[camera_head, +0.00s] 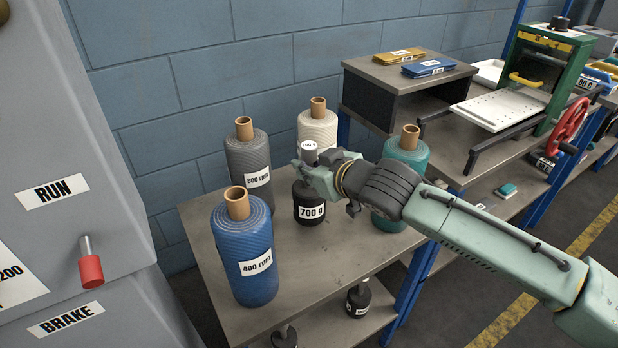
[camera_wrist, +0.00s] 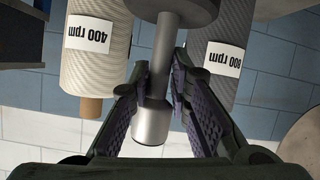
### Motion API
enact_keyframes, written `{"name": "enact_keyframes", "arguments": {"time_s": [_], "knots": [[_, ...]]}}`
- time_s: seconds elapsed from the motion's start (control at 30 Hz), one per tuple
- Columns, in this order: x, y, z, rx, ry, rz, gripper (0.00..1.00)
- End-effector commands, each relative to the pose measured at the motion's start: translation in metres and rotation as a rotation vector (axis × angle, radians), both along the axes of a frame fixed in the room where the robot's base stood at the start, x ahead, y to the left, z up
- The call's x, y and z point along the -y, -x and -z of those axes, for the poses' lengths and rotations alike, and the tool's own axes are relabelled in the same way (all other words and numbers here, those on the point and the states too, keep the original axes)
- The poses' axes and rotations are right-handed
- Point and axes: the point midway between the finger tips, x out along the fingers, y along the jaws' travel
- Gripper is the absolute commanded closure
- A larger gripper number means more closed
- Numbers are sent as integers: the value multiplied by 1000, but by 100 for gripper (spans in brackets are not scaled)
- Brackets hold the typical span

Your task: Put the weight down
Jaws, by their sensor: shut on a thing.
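My gripper (camera_head: 312,172) is shut on the upright metal handle of a black weight (camera_head: 309,206) labelled 700 g, and the handle's pale top shows above the fingers. The weight hangs upright below the gripper, among the yarn spools over the table (camera_head: 215,265). I cannot tell whether its base touches the tabletop. In the wrist view the handle (camera_wrist: 152,122) passes between both finger pads (camera_wrist: 158,88), with the dark weight body (camera_wrist: 175,8) at the top edge.
Around the weight stand a blue spool (camera_head: 243,255), a grey spool (camera_head: 249,160), a cream spool (camera_head: 318,130) and a teal spool (camera_head: 408,157). The tabletop in front of the weight is bare. Another black weight (camera_head: 358,298) is on the lower shelf. A grey machine (camera_head: 80,220) stands left.

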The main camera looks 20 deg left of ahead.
Motion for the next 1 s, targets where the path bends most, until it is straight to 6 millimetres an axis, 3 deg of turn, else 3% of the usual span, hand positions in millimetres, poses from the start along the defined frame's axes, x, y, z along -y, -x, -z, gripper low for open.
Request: {"name": "enact_keyframes", "arguments": {"time_s": [0.2, 0.6, 0.63, 0.9, 1.0], "knots": [[-1, 0, 25, 2, -3, -2, 100], [-1, 0, 31, 2, -4, -2, 100], [0, 0, 33, -1, -1, -1, 82], [0, 0, 32, 0, 0, -1, 64], [0, 0, 32, 0, 0, -1, 62]]}}
